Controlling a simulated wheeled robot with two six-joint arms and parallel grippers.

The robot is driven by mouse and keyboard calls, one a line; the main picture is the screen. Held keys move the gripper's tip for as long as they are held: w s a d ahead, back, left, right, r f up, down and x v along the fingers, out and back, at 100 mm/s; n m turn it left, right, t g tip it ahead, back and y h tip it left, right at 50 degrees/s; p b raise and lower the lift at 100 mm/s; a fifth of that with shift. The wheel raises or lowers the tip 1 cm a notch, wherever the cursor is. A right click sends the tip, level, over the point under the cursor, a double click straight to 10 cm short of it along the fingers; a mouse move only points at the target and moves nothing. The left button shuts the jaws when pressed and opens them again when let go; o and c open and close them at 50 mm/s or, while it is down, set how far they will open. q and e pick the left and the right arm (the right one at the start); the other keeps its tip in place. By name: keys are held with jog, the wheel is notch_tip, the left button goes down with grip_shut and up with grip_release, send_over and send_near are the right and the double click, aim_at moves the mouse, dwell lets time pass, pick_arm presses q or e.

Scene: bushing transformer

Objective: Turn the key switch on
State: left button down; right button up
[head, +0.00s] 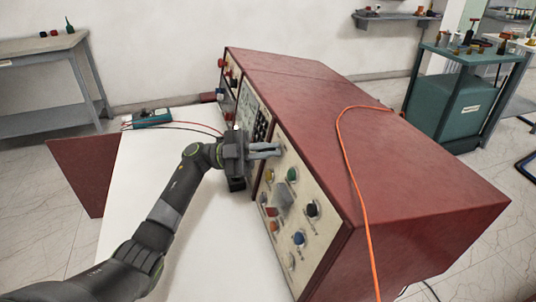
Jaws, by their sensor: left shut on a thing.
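The red test cabinet (390,165) stands on the white table. Its cream front panel (325,240) faces left and carries several coloured knobs and buttons. My left gripper (268,151) reaches to the upper part of this panel. Its fingers are shut on a small part at the panel, which I take to be the key switch; the fingers hide it. My right gripper is not in view.
The white table top (190,235) is mostly bare beside my left arm. A teal meter (152,118) with red and black leads lies at its far end. An orange cable (357,175) runs over the cabinet top. A teal cart (462,95) stands at the right.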

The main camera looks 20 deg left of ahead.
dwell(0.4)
pick_arm(q)
jog(key=c, duration=1.6)
grip_release()
